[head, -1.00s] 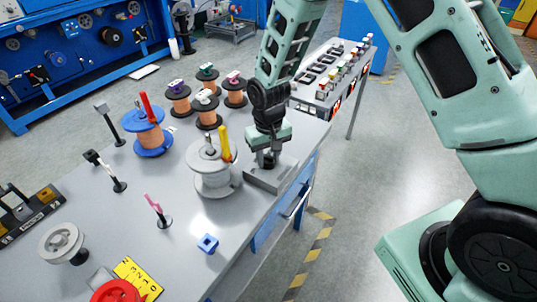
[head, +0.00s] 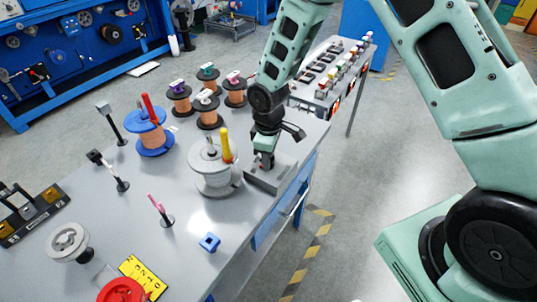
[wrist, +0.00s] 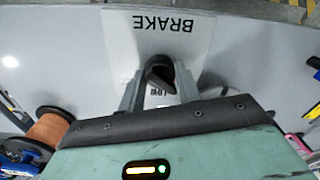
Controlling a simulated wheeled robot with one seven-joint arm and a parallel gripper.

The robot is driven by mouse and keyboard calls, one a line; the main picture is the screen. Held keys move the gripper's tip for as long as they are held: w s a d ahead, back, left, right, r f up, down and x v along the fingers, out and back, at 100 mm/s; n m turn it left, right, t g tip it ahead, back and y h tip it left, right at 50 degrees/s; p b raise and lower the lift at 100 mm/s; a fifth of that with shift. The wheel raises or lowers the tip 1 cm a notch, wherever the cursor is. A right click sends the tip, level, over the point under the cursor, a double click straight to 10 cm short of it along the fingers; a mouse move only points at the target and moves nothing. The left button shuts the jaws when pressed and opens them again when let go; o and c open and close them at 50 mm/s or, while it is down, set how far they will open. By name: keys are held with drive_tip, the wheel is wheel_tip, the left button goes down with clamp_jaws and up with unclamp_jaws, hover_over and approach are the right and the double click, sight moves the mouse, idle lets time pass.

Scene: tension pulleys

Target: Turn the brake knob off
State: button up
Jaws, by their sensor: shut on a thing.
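The brake box is a low grey block (head: 259,180) on the near right edge of the table in the head view. In the wrist view its pale plate (wrist: 120,38) carries the word BRAKE, upside down, and a small label partly covered near the knob. The dark brake knob (wrist: 160,70) stands between my fingers in the wrist view and looks slightly slanted there. My gripper (head: 265,160) points down over the box. In the wrist view my gripper (wrist: 161,78) is shut on the knob, one finger on each side. The knob is hidden in the head view.
A grey spool (head: 213,178) with a yellow handle (head: 227,146) stands just left of my gripper. Several copper spools (head: 207,108) stand behind it. A blue block (head: 209,242) lies nearer. A button panel (head: 335,72) is behind my arm.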

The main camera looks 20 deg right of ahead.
drive_tip(key=shift+n, duration=0.7)
drive_tip(key=o, duration=1)
drive_tip(key=shift+c, duration=0.2)
wheel_tip(320, 180, up, 17)
drive_tip(key=shift+r, duration=0.2)
